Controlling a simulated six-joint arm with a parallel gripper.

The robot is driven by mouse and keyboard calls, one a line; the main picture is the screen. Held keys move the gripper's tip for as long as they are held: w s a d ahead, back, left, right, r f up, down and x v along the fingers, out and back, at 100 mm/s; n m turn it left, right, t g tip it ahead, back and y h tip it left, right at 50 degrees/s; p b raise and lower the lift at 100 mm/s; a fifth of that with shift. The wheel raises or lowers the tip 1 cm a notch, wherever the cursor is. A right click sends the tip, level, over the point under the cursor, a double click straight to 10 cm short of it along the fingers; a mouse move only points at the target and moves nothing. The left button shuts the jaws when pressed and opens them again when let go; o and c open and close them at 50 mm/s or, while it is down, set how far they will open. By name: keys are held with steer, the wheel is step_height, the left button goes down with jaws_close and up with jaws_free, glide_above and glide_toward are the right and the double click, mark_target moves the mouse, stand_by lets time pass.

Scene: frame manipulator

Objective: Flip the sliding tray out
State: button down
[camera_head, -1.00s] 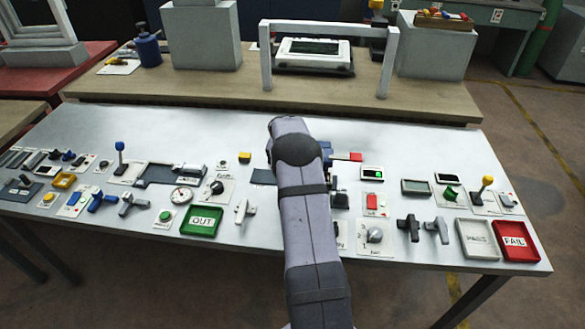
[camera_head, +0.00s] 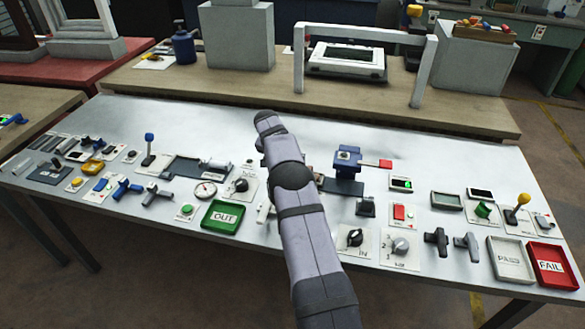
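A dark slide plate with a blue block (camera_head: 346,160) and a red-ended bar (camera_head: 375,164) lies right of my arm. Another dark slide (camera_head: 184,169), with a grey metal cylinder at its right end, lies left of my arm. I cannot tell for certain which one is the sliding tray. My arm reaches up from the bottom over the middle of the bench, its far end between the two slides. My gripper is hidden behind my own arm, so its fingers and any contact do not show.
The white bench (camera_head: 420,155) carries several knobs, switches and levers. A green OUT tray (camera_head: 221,217) stands front left, a white tray (camera_head: 511,260) and a red FAIL tray (camera_head: 552,266) front right. The bench's back strip is clear. A grey frame (camera_head: 421,75) stands behind.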

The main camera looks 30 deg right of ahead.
steer(key=shift+w+a, duration=0.2)
steer(key=shift+a, duration=0.05)
steer(key=c, duration=1.9)
jaws_free()
steer(key=shift+r, duration=0.1)
steer(key=shift+s+r, duration=0.1)
steer(key=shift+r, duration=0.1)
steer(key=shift+b+v, duration=1.05)
steer(key=shift+v, duration=2.35)
